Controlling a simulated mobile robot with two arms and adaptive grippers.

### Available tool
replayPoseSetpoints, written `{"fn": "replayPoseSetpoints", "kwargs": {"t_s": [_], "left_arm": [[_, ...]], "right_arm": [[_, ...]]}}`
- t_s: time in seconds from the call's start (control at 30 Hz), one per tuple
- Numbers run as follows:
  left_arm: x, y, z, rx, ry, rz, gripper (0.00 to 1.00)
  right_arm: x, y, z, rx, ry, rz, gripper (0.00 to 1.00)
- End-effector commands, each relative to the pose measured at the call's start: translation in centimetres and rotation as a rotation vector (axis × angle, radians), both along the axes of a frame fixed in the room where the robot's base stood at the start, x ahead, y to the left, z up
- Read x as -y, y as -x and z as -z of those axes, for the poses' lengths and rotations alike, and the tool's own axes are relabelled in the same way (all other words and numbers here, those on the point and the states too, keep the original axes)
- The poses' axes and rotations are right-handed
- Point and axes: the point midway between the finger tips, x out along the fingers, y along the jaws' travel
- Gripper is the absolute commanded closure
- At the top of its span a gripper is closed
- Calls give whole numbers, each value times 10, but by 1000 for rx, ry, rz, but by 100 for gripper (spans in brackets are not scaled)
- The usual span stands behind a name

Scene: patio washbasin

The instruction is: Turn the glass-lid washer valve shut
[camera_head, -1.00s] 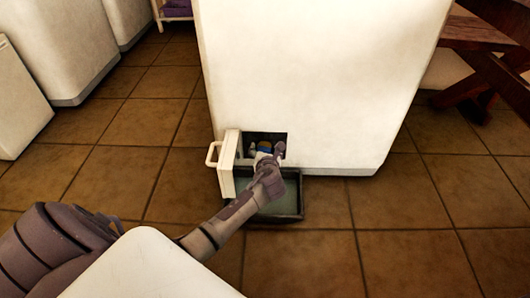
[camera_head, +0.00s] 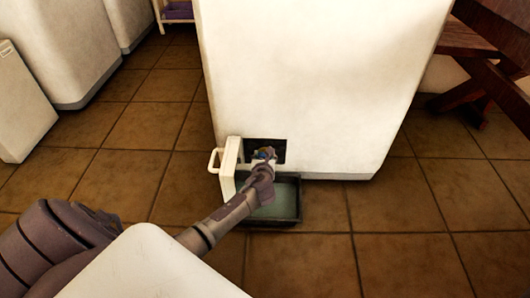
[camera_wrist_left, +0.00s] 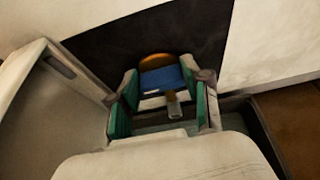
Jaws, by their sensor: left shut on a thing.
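The washer valve (camera_head: 263,153) shows as a small blue and orange part in the dark opening low on the white washer (camera_head: 310,70). In the left wrist view its blue part (camera_wrist_left: 167,78) lies between my two green-padded fingers, with an orange rounded piece behind it and a small stub in front. My left gripper (camera_head: 264,158) is at the opening and shut on the valve; it also shows in the left wrist view (camera_wrist_left: 163,104). The fingers and wrist hide part of the valve in the head view. My right gripper is not in view. The glass lid is not in view.
An open white hatch door (camera_head: 229,165) with a handle stands left of the opening, close to my gripper. A dark shallow tray (camera_head: 286,220) lies on the tiled floor below. A wooden bench (camera_head: 485,60) stands at the right. Floor tiles on both sides are clear.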

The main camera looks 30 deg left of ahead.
Motion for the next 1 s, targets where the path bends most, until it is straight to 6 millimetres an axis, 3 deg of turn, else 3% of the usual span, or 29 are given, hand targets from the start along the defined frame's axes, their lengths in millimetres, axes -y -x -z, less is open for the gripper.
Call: {"fn": "replayPoseSetpoints", "kwargs": {"t_s": [0.23,0.27,0.4,0.77,1.0], "left_arm": [[0,0,0,4,6,-2,87],[0,0,0,4,6,-2,51],[0,0,0,3,5,-1,27],[1,2,0,2,3,-1,27],[17,27,-12,3,4,2,27]], "right_arm": [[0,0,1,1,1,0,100],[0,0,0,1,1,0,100],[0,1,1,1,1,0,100],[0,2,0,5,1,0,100],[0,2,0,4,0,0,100]]}}
